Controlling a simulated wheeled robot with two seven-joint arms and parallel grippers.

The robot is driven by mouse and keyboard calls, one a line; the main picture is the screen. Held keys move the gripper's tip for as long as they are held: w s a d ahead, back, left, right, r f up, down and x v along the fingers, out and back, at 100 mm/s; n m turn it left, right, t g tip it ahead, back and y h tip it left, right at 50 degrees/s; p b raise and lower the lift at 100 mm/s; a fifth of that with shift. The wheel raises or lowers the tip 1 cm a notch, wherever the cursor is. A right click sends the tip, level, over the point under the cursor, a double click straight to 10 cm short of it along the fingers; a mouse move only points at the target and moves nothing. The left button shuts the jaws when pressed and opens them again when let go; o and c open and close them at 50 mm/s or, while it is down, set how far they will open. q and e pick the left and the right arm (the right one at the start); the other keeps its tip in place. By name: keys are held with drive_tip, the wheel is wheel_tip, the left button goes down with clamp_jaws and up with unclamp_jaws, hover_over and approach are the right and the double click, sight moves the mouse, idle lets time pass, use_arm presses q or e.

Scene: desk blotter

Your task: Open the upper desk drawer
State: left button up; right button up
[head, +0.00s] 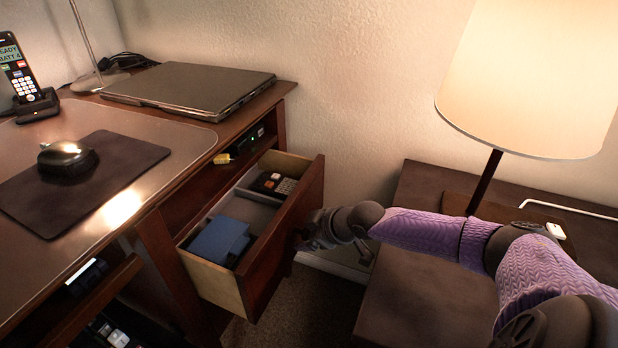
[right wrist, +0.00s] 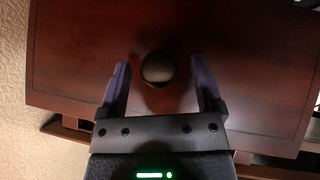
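The upper desk drawer (head: 283,245) is pulled well out of the desk, with its inside visible. It holds a blue box (head: 218,240) and a calculator-like device (head: 274,184). My right gripper (head: 303,232) is at the front of the drawer. In the right wrist view, my right gripper (right wrist: 161,85) has its two fingers apart, one on each side of the dark round knob (right wrist: 157,69) on the brown drawer front (right wrist: 80,55). Gaps show between the knob and both fingers. My left gripper is not in view.
The desk (head: 190,148) carries a closed laptop (head: 190,88), a mouse (head: 66,157) on a dark pad (head: 110,190) and a phone (head: 25,80). A dark side table (head: 420,300) with a lamp (head: 535,75) stands at the right, under my right arm. Carpet shows between them.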

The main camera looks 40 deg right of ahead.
sight(294, 201)
wheel_tip(294, 201, up, 10)
drive_tip(key=p, duration=0.6)
drive_tip(key=shift+r, duration=0.1)
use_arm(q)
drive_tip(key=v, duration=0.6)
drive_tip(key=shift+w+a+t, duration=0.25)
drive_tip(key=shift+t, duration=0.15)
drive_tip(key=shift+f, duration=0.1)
